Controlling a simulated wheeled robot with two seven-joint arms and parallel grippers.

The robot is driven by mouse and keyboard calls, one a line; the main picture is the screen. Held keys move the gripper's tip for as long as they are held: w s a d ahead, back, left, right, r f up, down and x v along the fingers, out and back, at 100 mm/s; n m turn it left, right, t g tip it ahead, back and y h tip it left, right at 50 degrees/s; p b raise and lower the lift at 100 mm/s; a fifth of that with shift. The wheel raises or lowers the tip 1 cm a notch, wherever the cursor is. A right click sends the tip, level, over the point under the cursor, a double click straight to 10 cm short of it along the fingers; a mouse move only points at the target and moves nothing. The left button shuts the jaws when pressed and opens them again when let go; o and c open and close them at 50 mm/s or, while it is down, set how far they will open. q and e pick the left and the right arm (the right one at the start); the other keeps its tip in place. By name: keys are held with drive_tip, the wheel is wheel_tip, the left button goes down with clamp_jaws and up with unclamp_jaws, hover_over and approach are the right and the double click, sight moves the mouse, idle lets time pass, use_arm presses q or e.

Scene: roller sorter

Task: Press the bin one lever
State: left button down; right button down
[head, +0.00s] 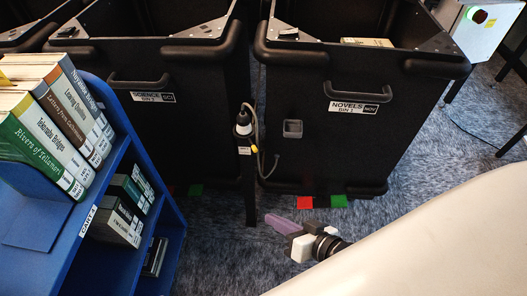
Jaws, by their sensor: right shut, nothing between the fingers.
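Bin one (335,150) is a large black bin labelled "NOVELS BIN 1", right of the middle. At its foot, near the floor, are a red pad (304,203) and a green pad (339,201). They look like foot levers, but I cannot tell which is the lever. A small grey square piece (292,128) sits on its front face. My right gripper (272,219) is shut and empty, low over the carpet in front of the bin. Its purple fingers point left, just left of and nearer than the red pad, apparently apart from it. My left gripper is out of view.
A second black bin (190,125), labelled "SCIENCE BIN 2", stands to the left. A black post (248,185) with a cabled device stands between the bins. A blue book cart (165,225) fills the lower left. Carpet is clear between cart and gripper.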

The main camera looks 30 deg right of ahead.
sight(252, 145)
drive_tip(key=w+d+r+m+t+b, duration=0.1)
drive_tip(key=w+d+r+m+t, duration=0.1)
drive_tip(key=w+d+m, duration=0.2)
drive_tip(key=w+d+r+m+t+b, duration=0.2)
drive_tip(key=w+d+m, duration=0.3)
drive_tip(key=d, duration=0.4)
drive_tip(key=shift+w+r+m+t+h, duration=0.3)
drive_tip(key=shift+r+m+t, duration=0.5)
drive_tip(key=shift+w+b, duration=0.1)
drive_tip(key=shift+b, duration=0.2)
drive_tip(key=w+a+f+b, duration=0.1)
drive_tip(key=w+a, duration=0.5)
drive_tip(key=w, duration=0.3)
drive_tip(key=shift+w+f, duration=0.15)
drive_tip(key=shift+w, duration=0.2)
drive_tip(key=shift+a, duration=0.15)
